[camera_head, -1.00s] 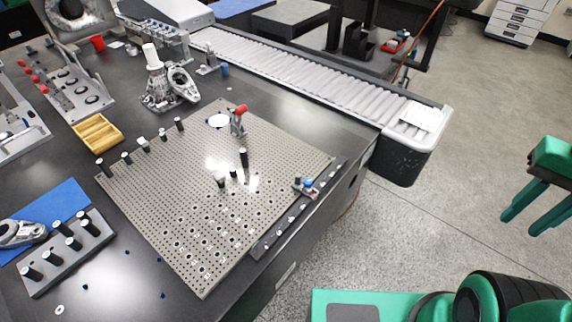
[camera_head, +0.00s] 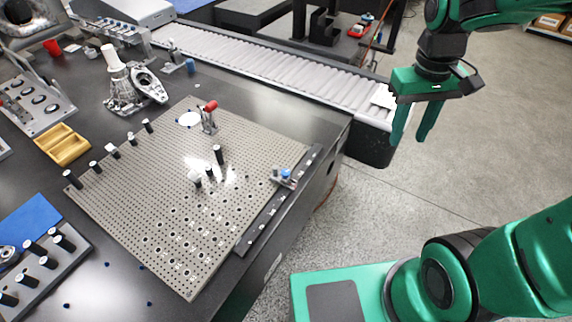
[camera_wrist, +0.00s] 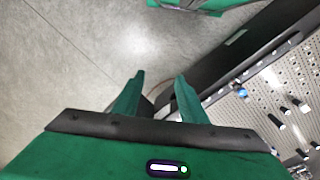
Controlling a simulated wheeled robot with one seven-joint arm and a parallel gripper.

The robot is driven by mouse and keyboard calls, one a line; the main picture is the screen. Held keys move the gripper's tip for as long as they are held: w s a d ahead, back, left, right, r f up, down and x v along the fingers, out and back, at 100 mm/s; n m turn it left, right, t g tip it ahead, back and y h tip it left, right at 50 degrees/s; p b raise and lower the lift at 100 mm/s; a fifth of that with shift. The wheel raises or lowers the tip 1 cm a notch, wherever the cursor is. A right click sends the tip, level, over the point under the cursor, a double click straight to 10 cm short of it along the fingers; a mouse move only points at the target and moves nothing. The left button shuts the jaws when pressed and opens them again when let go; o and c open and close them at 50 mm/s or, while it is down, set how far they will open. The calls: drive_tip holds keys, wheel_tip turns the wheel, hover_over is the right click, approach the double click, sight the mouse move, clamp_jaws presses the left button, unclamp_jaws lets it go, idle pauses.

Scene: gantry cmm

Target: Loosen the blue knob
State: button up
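The blue knob (camera_head: 286,173) sits on a small grey clamp block at the right edge of the perforated plate (camera_head: 130,205). It also shows small in the wrist view (camera_wrist: 242,92). My gripper (camera_head: 411,140) hangs in the air to the right of the table, above the floor and near the conveyor's end, well apart from the knob. Its two green fingers point down, spread apart, with nothing between them. In the wrist view, the fingers (camera_wrist: 159,96) are apart over bare floor and the table's dark edge.
A red-handled clamp (camera_head: 209,115) and several black pegs, one of them a tall peg (camera_head: 218,155), stand on the plate. A dark rail (camera_head: 270,215) runs along the plate's right edge. The roller conveyor (camera_head: 290,72) lies behind.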

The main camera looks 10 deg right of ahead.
drive_tip(key=w+a+f+n, duration=0.2)
drive_tip(key=w+a+n, duration=0.3)
drive_tip(key=a, duration=0.6)
drive_tip(key=n, duration=0.3)
hover_over(286, 172)
wheel_tip(286, 172, down, 5)
drive_tip(key=shift+y, duration=0.4)
wheel_tip(286, 172, down, 10)
drive_tip(key=shift+w+r, duration=0.1)
drive_tip(key=shift+c, duration=0.6)
clamp_jaws()
drive_tip(key=shift+d, duration=0.15)
drive_tip(key=shift+n, duration=0.3)
